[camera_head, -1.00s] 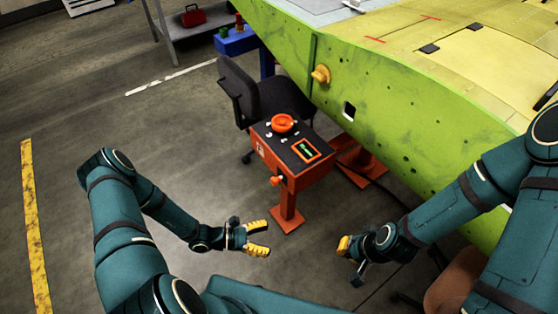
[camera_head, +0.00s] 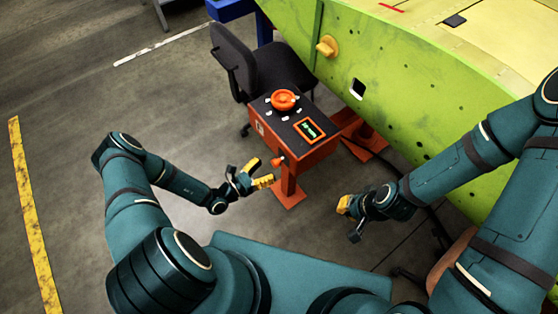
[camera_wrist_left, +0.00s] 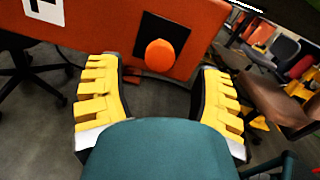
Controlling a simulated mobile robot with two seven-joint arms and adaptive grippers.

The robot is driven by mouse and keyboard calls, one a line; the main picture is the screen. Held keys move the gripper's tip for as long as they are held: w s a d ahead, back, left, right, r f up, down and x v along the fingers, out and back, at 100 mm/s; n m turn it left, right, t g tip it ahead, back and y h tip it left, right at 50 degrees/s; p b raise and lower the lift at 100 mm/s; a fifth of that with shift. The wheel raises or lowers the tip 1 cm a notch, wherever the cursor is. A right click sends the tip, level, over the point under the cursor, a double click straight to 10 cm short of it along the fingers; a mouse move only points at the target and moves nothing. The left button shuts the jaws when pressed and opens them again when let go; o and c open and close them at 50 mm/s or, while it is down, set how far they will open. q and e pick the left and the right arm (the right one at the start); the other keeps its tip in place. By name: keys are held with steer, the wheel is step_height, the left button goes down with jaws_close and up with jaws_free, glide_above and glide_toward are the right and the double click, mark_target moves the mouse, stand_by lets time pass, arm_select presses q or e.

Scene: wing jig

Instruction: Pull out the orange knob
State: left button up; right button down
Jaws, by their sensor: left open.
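The orange knob (camera_head: 277,162) sticks out from the front side of an orange control box (camera_head: 318,151) on a post. In the left wrist view the knob (camera_wrist_left: 160,55) is round and sits on a black square plate. My left gripper (camera_head: 261,173) is open and empty, close in front of the knob and apart from it. In the wrist view its yellow fingers (camera_wrist_left: 160,100) stand left and right, with the knob beyond the gap between them. My right gripper (camera_head: 348,219) is away from the box, lower right; its opening is unclear.
The box top carries a red-orange dial (camera_head: 285,100) and a small green-lit panel (camera_head: 309,129). A dark office chair (camera_head: 262,62) stands behind. A green wing panel (camera_head: 390,100) with a yellow knob (camera_head: 327,46) lies right. Open floor is on the left.

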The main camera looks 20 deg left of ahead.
mark_target(273, 164)
arm_select(q)
steer(key=x, duration=0.6)
steer(key=shift+w+b, duration=0.15)
steer(key=shift+b, duration=0.2)
